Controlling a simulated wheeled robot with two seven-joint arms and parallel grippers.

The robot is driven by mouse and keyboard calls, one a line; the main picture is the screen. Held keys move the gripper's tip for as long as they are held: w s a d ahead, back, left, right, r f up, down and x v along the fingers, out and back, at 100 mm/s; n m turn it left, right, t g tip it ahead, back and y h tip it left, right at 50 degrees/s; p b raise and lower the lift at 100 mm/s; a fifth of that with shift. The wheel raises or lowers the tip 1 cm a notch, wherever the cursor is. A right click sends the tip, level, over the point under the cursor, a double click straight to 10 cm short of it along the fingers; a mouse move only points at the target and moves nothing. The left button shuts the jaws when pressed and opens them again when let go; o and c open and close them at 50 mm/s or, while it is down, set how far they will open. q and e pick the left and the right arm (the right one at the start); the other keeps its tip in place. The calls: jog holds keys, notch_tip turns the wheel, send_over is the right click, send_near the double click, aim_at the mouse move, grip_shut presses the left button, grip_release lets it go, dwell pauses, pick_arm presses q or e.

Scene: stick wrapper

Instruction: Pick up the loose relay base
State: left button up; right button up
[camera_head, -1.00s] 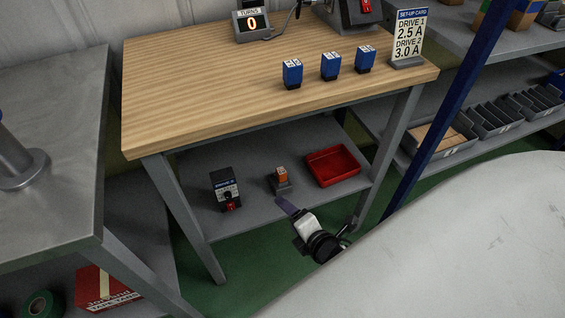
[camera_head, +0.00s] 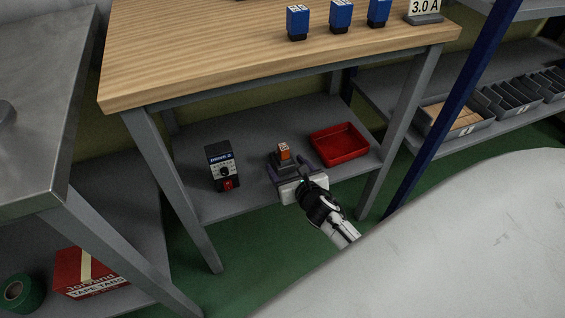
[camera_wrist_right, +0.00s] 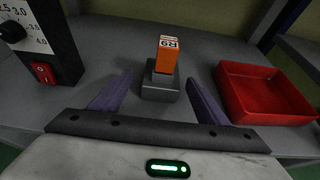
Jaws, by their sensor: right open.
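The relay base is a dark grey block (camera_wrist_right: 161,91) on the lower shelf, with an orange relay (camera_wrist_right: 166,56) marked R9 upright on top of it. In the head view the orange relay (camera_head: 284,151) and the grey base (camera_head: 280,163) stand between the black drive box and the red tray. My right gripper (camera_head: 289,170) is open, reaching in from the front. In the right wrist view its two purple fingers (camera_wrist_right: 157,92) point toward the base, one on each side, with gaps between them and it. My left gripper is not in view.
A black drive box (camera_head: 222,167) with a red switch stands left of the base. A red tray (camera_head: 339,143) lies close on the right. The wooden bench top (camera_head: 230,60) overhangs the shelf (camera_head: 240,201), and three blue relays stand on it.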

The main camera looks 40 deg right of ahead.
aim_at(286, 163)
jog(key=b+x, duration=0.1)
jog(key=x, duration=0.3)
jog(key=shift+w+d+b, duration=0.2)
jog(key=shift+d+b, duration=0.05)
jog(key=shift+b, duration=0.05)
jog(key=shift+c, duration=0.5)
jog(key=c, duration=1.1)
jog(key=shift+r, duration=0.1)
jog(key=shift+c, duration=0.6)
